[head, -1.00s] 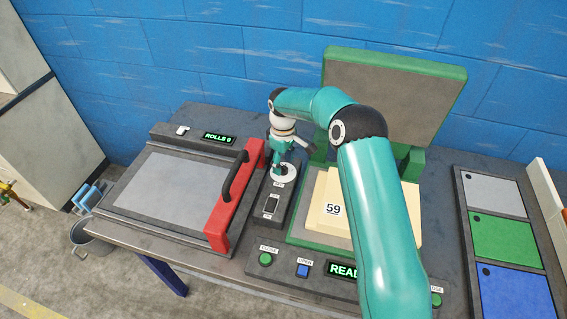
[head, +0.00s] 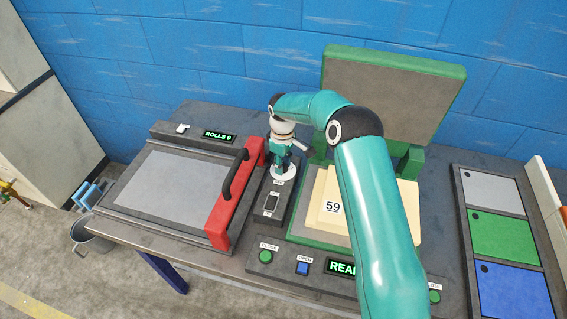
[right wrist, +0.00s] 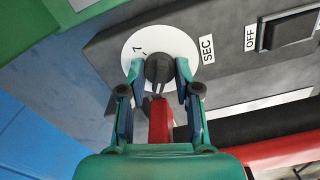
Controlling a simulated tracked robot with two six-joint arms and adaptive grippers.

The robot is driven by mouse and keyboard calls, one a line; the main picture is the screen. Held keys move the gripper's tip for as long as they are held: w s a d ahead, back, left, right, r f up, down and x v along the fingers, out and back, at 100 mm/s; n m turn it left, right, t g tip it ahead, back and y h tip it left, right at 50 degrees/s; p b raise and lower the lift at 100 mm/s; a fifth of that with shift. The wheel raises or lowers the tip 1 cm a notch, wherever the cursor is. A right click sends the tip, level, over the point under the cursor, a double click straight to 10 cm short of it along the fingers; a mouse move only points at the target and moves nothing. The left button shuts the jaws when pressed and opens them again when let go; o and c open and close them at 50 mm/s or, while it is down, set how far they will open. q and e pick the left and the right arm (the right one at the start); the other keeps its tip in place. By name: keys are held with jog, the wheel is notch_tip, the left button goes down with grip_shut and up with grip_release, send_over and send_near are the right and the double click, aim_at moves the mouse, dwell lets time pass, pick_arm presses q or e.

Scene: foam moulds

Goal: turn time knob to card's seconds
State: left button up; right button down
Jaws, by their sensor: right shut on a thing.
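The time knob (right wrist: 158,68) is dark and sits on a round white dial (right wrist: 180,45) beside the SEC label (right wrist: 206,50). A 7 shows on the dial; most other marks are hidden or too small to read. My right gripper (right wrist: 158,74) is shut on the knob, its fingers on both sides of it. In the head view the gripper (head: 280,158) comes down over the dial (head: 285,172). A small white card reading 59 (head: 333,207) lies on the cream foam (head: 322,190) in the green mould. My left gripper is not in view.
An OFF-labelled switch (right wrist: 288,30) is on the same grey box as the dial. A press with a red bar (head: 222,222) and black handle stands left of it, under a ROLLS 0 display (head: 219,136). Green and blue buttons line the front panel (head: 282,262).

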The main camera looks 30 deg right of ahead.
jog(key=shift+w+d+f+m+b, duration=0.1)
jog(key=shift+m+b, duration=0.6)
jog(key=shift+b, duration=0.1)
jog(key=shift+m+b, duration=0.95)
jog(key=shift+m, duration=0.25)
jog(key=m+b, duration=0.1)
jog(key=m, duration=0.1)
jog(key=shift+m, duration=0.3)
jog(key=m+b, duration=0.2)
jog(key=m, duration=0.1)
jog(key=shift+m, duration=0.4)
jog(key=m+b, duration=0.1)
jog(key=m, duration=0.2)
jog(key=shift+m, duration=0.3)
jog(key=m, duration=0.3)
jog(key=shift+m+b, duration=0.3)
jog(key=shift+b, duration=0.1)
jog(key=m, duration=0.3)
jog(key=shift+b, duration=0.3)
jog(key=shift+r+m, duration=0.2)
jog(key=shift+m, duration=1.5)
